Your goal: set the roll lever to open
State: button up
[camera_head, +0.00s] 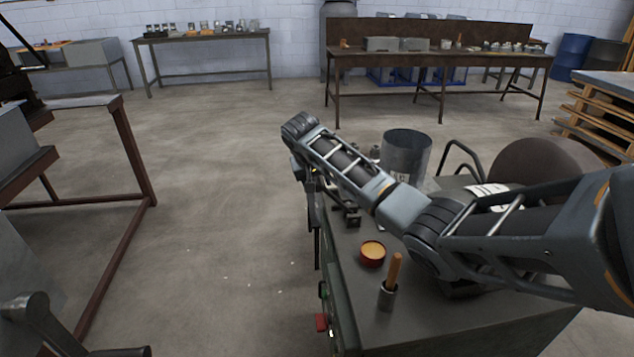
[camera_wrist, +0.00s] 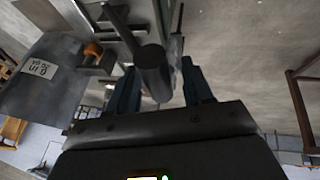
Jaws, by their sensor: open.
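My gripper (camera_wrist: 159,72) is open, its two blue-grey fingers reaching away in the wrist view. A dark bar with a round end (camera_wrist: 153,60) shows between the fingers; it looks like a lever handle, but I cannot tell whether the fingers touch it. In the head view my gripper points down at the left edge of the dark green bench (camera_head: 440,325), mostly hidden by my arm. The roll lever is not clearly visible there. An orange knob (camera_wrist: 93,50) sits on the metal fittings left of the bar in the wrist view.
On the bench stand a grey metal cylinder (camera_head: 407,155), a round red tin (camera_head: 372,253) and a wooden-handled tool in a cup (camera_head: 388,290). A labelled grey metal surface (camera_wrist: 45,85) shows at left in the wrist view. The floor left of the bench is clear.

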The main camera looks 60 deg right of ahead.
jog(key=shift+d+f, duration=0.25)
jog(key=shift+f, duration=0.3)
grip_shut()
